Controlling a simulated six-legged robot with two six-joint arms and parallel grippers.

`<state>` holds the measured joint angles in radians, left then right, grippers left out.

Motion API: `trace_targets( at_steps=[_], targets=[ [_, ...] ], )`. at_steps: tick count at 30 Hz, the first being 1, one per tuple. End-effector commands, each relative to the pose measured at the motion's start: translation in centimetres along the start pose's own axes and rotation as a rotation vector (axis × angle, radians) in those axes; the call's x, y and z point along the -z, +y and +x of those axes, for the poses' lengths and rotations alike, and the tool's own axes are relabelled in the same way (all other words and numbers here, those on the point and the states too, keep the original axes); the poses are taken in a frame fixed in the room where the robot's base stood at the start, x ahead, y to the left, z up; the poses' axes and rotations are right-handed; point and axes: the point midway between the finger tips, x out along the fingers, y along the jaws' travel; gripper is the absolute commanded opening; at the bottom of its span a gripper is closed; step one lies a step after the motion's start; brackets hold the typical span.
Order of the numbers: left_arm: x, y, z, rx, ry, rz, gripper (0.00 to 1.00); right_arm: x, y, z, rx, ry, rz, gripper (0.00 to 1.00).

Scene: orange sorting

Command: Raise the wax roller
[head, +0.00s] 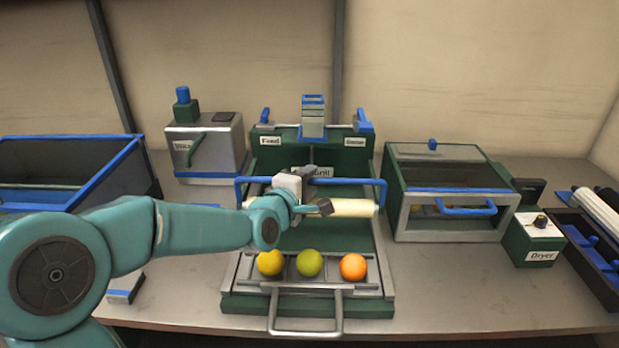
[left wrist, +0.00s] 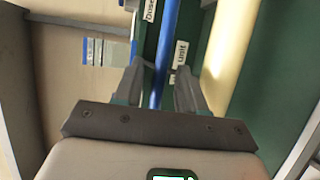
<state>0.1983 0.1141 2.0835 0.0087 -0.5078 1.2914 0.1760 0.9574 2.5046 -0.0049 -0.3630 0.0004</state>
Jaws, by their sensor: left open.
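The cream wax roller (head: 355,208) lies across the green machine, partly hidden by my left gripper. A blue bar handle (head: 352,181) runs across just behind it and bends down at both ends. My left gripper (head: 318,189) is open at the bar, near its middle. In the left wrist view, the blue bar (left wrist: 164,45) passes between the open fingers (left wrist: 159,88), and the cream roller (left wrist: 229,55) lies to the right of them, outside the jaws. Whether either finger touches the bar cannot be told. My right gripper is not in view.
Yellow, green and orange fruits (head: 353,267) sit in a tray with a metal handle (head: 305,330) at the machine's front. A wax box (head: 205,150) stands behind left, a blue-rimmed bin (head: 75,190) far left. A glass-fronted chamber (head: 450,225) and dryer control (head: 540,242) stand right.

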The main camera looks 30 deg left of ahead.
Motion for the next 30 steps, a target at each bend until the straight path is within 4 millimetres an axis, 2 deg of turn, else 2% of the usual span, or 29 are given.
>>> trace_targets(
  at_steps=[5,12,14,16,23,30],
  targets=[
    [0.1,0.0,1.2,0.000,0.000,0.000,0.40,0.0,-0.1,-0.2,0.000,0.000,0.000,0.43],
    [0.1,0.0,1.2,0.000,0.000,0.000,0.40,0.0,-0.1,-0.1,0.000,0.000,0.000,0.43],
    [0.1,0.0,1.2,0.000,0.000,0.000,0.24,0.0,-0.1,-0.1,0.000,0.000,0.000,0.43],
    [0.1,0.0,1.2,0.000,0.000,0.000,0.01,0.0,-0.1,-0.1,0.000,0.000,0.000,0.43],
    [0.1,0.2,1.2,0.002,0.001,-0.001,0.00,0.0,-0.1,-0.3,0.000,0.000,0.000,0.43],
    [0.2,2.0,1.4,0.054,0.003,-0.022,0.00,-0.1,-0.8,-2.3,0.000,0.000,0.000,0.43]
  ],
)
